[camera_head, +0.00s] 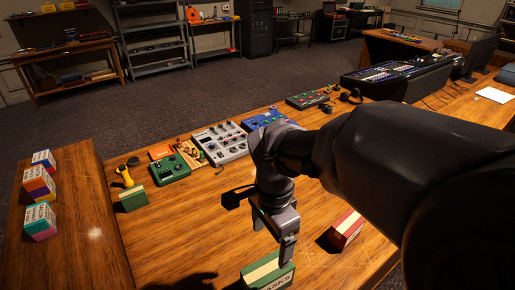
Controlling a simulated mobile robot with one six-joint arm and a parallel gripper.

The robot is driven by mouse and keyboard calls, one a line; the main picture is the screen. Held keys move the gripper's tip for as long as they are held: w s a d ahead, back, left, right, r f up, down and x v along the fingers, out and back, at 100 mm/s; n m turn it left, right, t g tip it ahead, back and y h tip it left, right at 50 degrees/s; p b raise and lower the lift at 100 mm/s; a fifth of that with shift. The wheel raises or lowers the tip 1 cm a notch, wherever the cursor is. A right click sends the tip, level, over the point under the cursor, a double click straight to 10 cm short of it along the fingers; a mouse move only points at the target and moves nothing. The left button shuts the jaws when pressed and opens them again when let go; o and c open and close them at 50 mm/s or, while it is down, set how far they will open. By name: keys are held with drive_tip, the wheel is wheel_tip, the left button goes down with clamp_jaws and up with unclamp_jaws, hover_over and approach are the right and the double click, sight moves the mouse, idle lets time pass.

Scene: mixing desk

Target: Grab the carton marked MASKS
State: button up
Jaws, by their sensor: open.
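A green carton (262,271) with a cream band stands on the desk at the bottom edge of the view. The lettering on its white front is partly cut off and seems to read MASKS. My gripper (274,238) points down just above and behind this carton in the picture. Its jaws are open with nothing between them. One finger overlaps the carton's top right in the view, and I cannot tell whether it touches.
A red and white carton (346,230) stands to the right and a small green box (133,198) to the left. Several colored cartons (40,221) line the left side. Mixers and pedals (222,143) fill the desk's back. Bare wood (185,235) lies left of my gripper.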

sight(268, 274)
drive_tip(key=f+b, duration=0.2)
drive_tip(key=f, duration=0.6)
drive_tip(key=f+b, duration=0.3)
drive_tip(key=f, duration=0.6)
drive_tip(key=shift+w+a+f, duration=0.1)
drive_tip(key=shift+w+f, duration=0.1)
drive_tip(key=shift+f, duration=0.05)
drive_tip(key=shift+r, duration=0.1)
drive_tip(key=c, duration=1.6)
drive_tip(key=shift+o, duration=0.2)
drive_tip(key=shift+r, duration=0.1)
